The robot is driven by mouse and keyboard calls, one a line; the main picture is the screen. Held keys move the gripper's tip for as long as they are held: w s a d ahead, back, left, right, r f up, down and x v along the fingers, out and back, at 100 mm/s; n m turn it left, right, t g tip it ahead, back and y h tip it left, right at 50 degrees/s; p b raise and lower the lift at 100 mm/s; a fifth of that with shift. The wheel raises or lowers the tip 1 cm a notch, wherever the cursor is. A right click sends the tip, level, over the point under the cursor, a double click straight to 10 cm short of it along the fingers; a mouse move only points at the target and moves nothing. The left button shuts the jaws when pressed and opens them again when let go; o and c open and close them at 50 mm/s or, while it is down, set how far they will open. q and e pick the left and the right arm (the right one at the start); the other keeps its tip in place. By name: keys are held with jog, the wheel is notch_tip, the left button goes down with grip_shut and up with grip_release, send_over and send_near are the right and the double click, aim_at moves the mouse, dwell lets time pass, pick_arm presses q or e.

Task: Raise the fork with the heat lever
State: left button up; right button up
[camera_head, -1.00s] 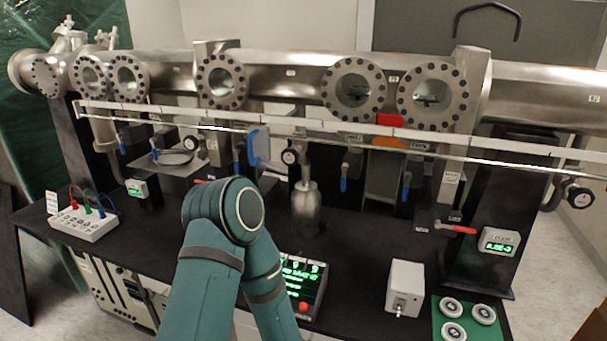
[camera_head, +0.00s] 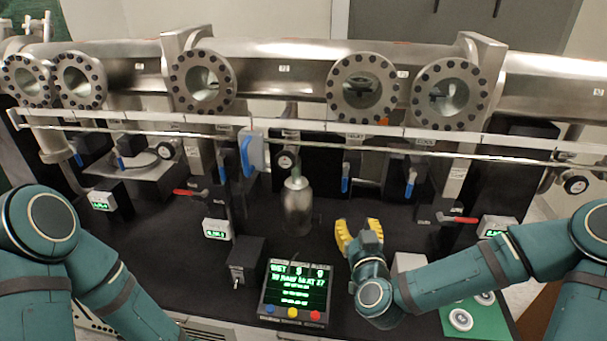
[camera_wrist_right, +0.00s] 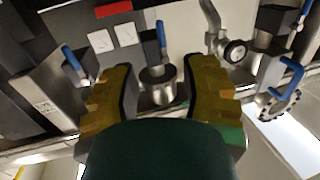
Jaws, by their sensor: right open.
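A blue-handled lever (camera_head: 345,178) hangs below the rail under a small label that seems to read HEAT. A second blue-handled lever (camera_head: 410,182) hangs to its right under a COOL label. My right gripper (camera_head: 358,228), with yellow fingers, is open and empty above the bench, in front of and below the first lever. In the right wrist view, my right gripper (camera_wrist_right: 160,95) has a silver cylinder and an upright blue handle (camera_wrist_right: 162,35) ahead between its spread fingers; I cannot tell which lever this is. My left gripper is out of view. I cannot make out the fork.
A long rail (camera_head: 310,142) runs in front of the steel tube (camera_head: 290,60) with round windows. A silver flask (camera_head: 297,205) stands left of my right gripper. A display box (camera_head: 297,290) and a grey box (camera_head: 244,262) stand on the black bench. A red handle (camera_head: 458,220) lies right.

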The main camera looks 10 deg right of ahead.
aim_at(345, 184)
jog(key=w, duration=0.4)
jog(key=w+r+p, duration=0.1)
jog(key=w, duration=0.9)
jog(key=shift+w+d+r, duration=0.25)
jog(key=shift+d, duration=0.1)
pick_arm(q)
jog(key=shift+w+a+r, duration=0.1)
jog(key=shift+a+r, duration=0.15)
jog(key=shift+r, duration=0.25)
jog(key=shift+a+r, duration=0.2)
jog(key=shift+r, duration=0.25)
pick_arm(e)
grip_shut()
jog(key=shift+s, duration=0.1)
